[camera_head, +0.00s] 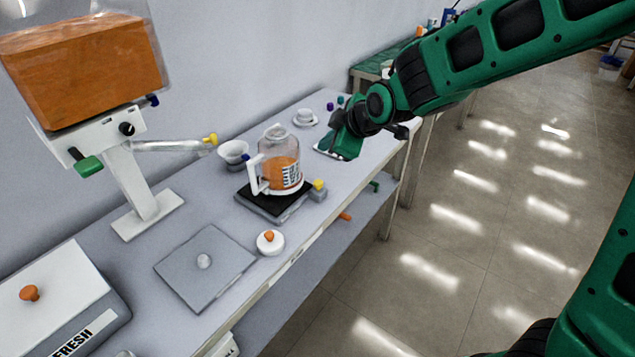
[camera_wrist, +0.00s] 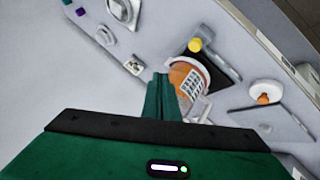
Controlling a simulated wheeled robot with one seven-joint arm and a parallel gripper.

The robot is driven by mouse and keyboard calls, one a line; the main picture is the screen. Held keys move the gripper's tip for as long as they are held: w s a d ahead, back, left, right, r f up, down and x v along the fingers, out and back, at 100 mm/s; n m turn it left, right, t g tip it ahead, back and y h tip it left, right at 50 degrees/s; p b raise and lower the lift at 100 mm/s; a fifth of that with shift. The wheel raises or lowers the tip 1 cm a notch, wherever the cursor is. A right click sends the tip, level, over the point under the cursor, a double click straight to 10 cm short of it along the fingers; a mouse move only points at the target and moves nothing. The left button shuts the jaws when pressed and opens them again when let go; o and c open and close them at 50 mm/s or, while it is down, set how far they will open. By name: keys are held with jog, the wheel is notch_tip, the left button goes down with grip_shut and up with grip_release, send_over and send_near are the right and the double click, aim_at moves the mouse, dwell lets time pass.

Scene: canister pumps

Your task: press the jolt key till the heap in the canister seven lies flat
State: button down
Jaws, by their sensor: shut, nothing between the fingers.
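A clear canister (camera_head: 281,165) with a white handle and orange contents stands upright on a dark square base (camera_head: 266,207). Its label is too small to read, so I cannot tell whether it is canister seven. I cannot tell the exact shape of its orange heap. A yellow key (camera_head: 319,185) sits on a small grey block at the base's right corner; it also shows in the wrist view (camera_wrist: 195,45). My gripper (camera_head: 345,148) is shut and empty, above the bench and apart from the canister. In the wrist view, my closed fingers (camera_wrist: 160,92) overlap the canister's left edge (camera_wrist: 190,76).
A large hopper (camera_head: 85,65) of orange material stands at left, with a spout towards the canister. A white bowl (camera_head: 233,152), a cup (camera_head: 305,117), a grey plate (camera_head: 205,265) and an orange-knobbed lid (camera_head: 270,243) lie around. The bench's front edge runs close by.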

aim_at(321, 185)
jog(key=shift+a, duration=0.7)
jog(key=shift+w+f, duration=0.1)
jog(key=shift+d+f, duration=0.1)
jog(key=shift+f, duration=4.2)
jog(key=shift+f, duration=0.15)
jog(key=shift+f, duration=0.2)
